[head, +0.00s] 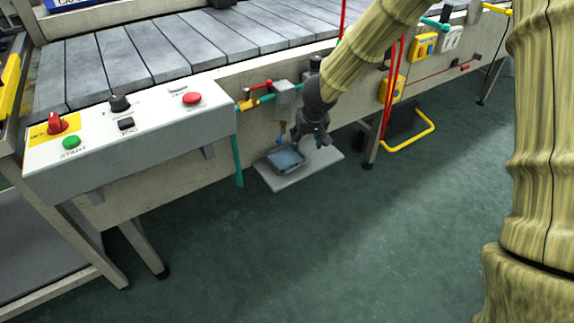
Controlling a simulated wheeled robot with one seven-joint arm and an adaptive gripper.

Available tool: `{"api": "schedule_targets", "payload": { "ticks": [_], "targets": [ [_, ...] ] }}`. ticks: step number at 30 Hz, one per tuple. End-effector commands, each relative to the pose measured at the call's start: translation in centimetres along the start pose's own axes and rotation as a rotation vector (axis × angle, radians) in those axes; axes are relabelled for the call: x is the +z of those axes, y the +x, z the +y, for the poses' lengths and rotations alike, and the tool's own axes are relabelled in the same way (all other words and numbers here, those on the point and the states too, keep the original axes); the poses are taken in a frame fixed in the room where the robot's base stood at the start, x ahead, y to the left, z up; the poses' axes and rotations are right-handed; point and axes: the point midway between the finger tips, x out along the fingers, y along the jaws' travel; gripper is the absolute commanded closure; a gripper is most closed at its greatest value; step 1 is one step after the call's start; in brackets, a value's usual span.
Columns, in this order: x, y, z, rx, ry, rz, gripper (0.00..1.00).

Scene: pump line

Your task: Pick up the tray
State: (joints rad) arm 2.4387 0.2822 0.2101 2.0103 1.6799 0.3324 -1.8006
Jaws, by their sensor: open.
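The tray (287,161) is a small, shallow, dark grey-blue dish with a raised rim. It lies on a pale grey shelf plate (290,183) low on the conveyor's side, under a small blue spout. My gripper (309,146) is dark and open, just behind and to the right of the tray's far right rim. It partly hides what is behind it. I cannot tell whether its fingers touch the rim.
A control box (130,135) with knobs and buttons juts out at the left. Pipes and a valve (262,92) run above the tray. A yellow bent pedal guard (415,138) stands at the right. The green floor in front is clear.

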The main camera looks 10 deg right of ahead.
Motion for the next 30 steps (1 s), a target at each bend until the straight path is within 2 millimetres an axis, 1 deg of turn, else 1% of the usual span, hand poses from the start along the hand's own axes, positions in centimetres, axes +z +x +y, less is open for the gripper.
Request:
{"api": "schedule_targets", "payload": {
  "ticks": [1, 7, 9, 14, 25, 30],
  "targets": [
    [0.2, 1.0, 0.0, 0.002, -0.001, -0.002, 0.48],
    [0.2, 3.8, 0.0, 0.003, 0.0, -0.001, 0.48],
    [0.2, 4.4, 0.0, 0.002, -0.001, -0.001, 0.48],
    [0.1, 5.1, 0.0, 0.002, -0.002, 0.0, 0.48],
    [0.3, 8.8, -0.1, 0.003, -0.002, -0.001, 0.48],
    [0.2, 9.8, -0.1, 0.002, 0.0, -0.001, 0.48]
  ]
}}
